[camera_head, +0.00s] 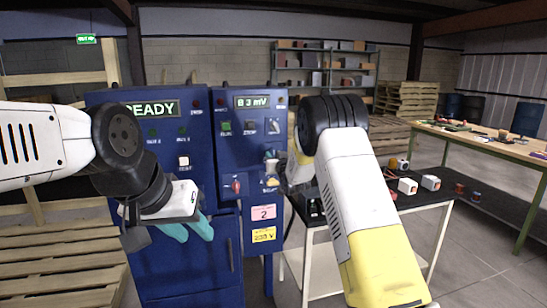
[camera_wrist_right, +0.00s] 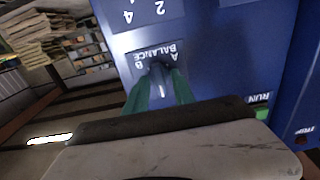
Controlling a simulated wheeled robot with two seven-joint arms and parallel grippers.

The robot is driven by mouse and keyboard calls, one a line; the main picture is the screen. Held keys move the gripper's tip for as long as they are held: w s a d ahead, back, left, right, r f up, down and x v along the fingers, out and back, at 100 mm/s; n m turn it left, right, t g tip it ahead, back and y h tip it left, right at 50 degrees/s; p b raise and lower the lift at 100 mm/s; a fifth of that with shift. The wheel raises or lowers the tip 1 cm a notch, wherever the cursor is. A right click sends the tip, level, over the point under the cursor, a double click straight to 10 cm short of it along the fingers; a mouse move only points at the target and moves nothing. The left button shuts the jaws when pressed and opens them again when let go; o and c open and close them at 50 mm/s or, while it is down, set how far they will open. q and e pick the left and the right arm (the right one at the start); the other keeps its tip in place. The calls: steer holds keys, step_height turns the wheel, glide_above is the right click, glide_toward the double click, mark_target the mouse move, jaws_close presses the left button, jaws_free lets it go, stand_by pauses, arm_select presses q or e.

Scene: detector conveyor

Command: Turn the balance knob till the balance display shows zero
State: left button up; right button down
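The balance display (camera_head: 253,102) on the blue cabinet reads "B 3 mV" in the head view. In the right wrist view the balance knob (camera_wrist_right: 158,82) is a dark grey knob by the upside-down label "BALANCE", with A and B at its sides. My right gripper (camera_wrist_right: 160,78) has its green fingertips on both sides of the knob and looks shut on it. In the head view the right arm partly hides this spot. My left gripper (camera_head: 189,230) hangs in front of the left blue cabinet, its teal fingers apart and empty.
A second display (camera_head: 152,109) on the left cabinet reads "READY". A red switch (camera_head: 236,186) sits low on the right panel. A black-topped table (camera_head: 420,197) with small boxes stands to the right. Wooden pallets (camera_head: 60,262) lie at the left. A green RUN button (camera_wrist_right: 262,113) shows in the wrist view.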

steer(key=shift+m, duration=0.3)
steer(key=m, duration=0.2)
steer(key=shift+d+m, duration=0.15)
steer(key=shift+m, duration=0.15)
steer(key=m, duration=0.3)
steer(key=shift+m, duration=0.3)
steer(key=shift+f+m, duration=0.15)
steer(key=shift+m, duration=3.95)
steer(key=c, duration=1.4)
jaws_free()
steer(key=shift+c, duration=0.2)
